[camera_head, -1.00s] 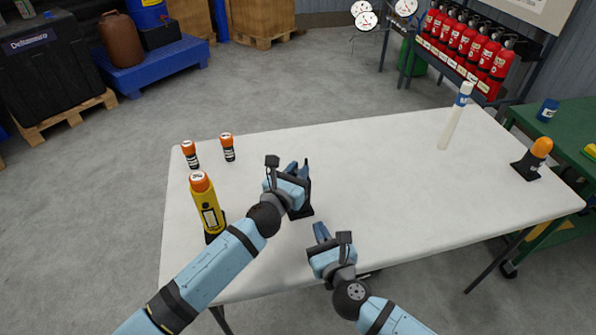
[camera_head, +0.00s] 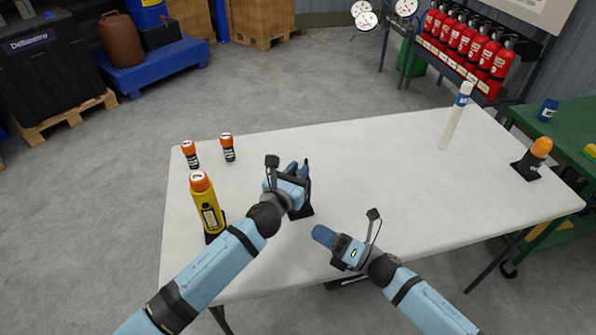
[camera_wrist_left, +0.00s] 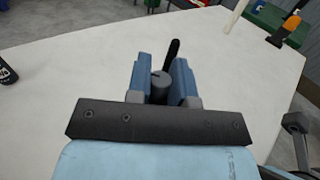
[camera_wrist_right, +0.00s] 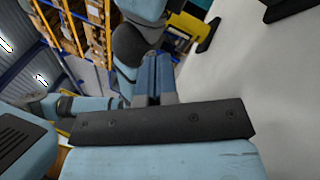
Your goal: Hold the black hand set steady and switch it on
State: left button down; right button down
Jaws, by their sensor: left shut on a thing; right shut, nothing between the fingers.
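The black hand set (camera_head: 305,207) stands upright on the white table (camera_head: 390,160), mostly hidden behind my left gripper (camera_head: 297,170). In the left wrist view its dark top and a stub antenna (camera_wrist_left: 172,52) show between the two blue fingers, and my left gripper (camera_wrist_left: 163,80) is shut on it. My right gripper (camera_head: 322,235) is shut and empty, apart from the hand set, to its lower right above the table's near side. In the right wrist view the fingers of my right gripper (camera_wrist_right: 156,78) are together. The hand set's switch cannot be made out.
A yellow extinguisher-like cylinder (camera_head: 207,208) stands left of the hand set. Two small orange-topped canisters (camera_head: 190,155) (camera_head: 228,148) are behind it. A white tube (camera_head: 453,122) and an orange beacon (camera_head: 532,160) stand at the right. The table's middle is clear.

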jog(key=w+a, duration=0.2)
jog(key=w, duration=0.5)
jog(key=shift+w+a, duration=0.2)
jog(key=shift+a, duration=0.2)
dwell(1.7)
jog(key=shift+w+a, duration=0.15)
jog(key=shift+w, duration=0.3)
jog(key=shift+s, duration=0.45)
pick_arm(q)
jog(key=c, duration=0.9)
grip_release()
pick_arm(e)
jog(key=s+d, duration=0.2)
jog(key=s, duration=0.3)
jog(key=shift+s+d, duration=0.2)
jog(key=shift+s, duration=0.15)
